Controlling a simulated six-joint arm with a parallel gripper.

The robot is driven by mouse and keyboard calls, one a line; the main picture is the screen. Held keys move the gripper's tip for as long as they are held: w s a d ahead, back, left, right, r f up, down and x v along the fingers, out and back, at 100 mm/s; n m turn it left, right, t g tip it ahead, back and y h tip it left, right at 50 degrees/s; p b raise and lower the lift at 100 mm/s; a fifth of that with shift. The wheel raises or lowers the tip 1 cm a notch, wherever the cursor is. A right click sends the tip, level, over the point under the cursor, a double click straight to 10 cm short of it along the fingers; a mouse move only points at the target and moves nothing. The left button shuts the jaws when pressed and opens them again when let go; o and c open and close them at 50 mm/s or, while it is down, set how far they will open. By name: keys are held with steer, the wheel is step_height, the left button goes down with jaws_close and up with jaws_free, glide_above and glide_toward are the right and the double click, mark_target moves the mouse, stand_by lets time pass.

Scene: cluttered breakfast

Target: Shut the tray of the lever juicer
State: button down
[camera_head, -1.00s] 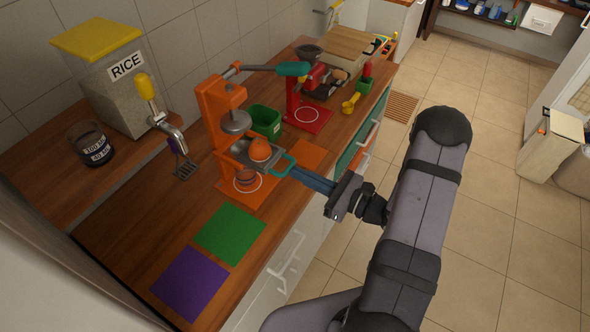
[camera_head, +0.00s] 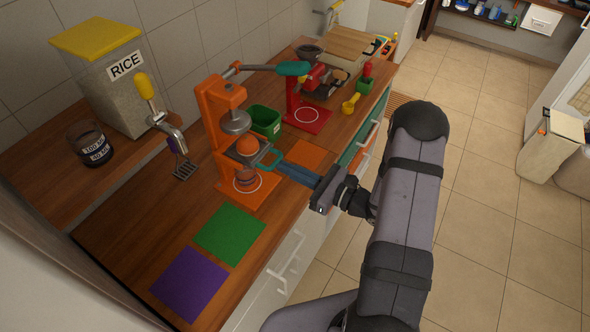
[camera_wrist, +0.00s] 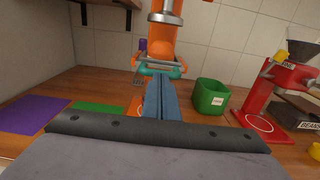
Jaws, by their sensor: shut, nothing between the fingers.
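The orange lever juicer (camera_head: 212,115) stands on the counter, its teal-ended lever (camera_head: 291,69) reaching right. Its grey tray (camera_head: 243,153) has a teal handle (camera_head: 271,158) facing my arm and holds an orange fruit (camera_head: 247,144) below the metal press cone. A cup stands under the tray on the juicer's base. My gripper (camera_head: 281,168) is shut and empty, its blue fingers pointing at the handle. In the wrist view the juicer (camera_wrist: 163,45) is straight ahead, and the fingertips (camera_wrist: 160,78) overlap the teal handle (camera_wrist: 160,70). I cannot tell whether they touch it.
A green bin (camera_head: 264,121) stands just behind the tray, and a red machine (camera_head: 307,100) stands farther back. A rice dispenser (camera_head: 115,80) is at the left. Green (camera_head: 230,233) and purple (camera_head: 190,285) mats lie flat in front of the juicer.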

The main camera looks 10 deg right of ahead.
steer(key=v, duration=0.6)
stand_by(1.6)
steer(key=shift+s+d, duration=0.1)
steer(key=s+a+n+g+h, duration=0.1)
steer(key=s+a+n+g, duration=1.1)
steer(key=s+n+g, duration=0.25)
steer(key=s+d+f+n+g+h, duration=0.1)
steer(key=s+d+n+g+h, duration=0.1)
steer(key=s+d+n+h, duration=0.4)
steer(key=w+d+n+t+h, duration=0.1)
steer(key=n+h, duration=0.1)
steer(key=d+r+n+t+h, duration=0.1)
steer(key=n+h, duration=0.1)
steer(key=w+d+n+t+h, duration=0.1)
steer(key=d+n, duration=0.1)
steer(key=shift+w+d+r+n+t+h, duration=0.15)
steer(key=shift+w+r+n+t+h, duration=0.1)
steer(key=shift+w+r+t+h, duration=0.15)
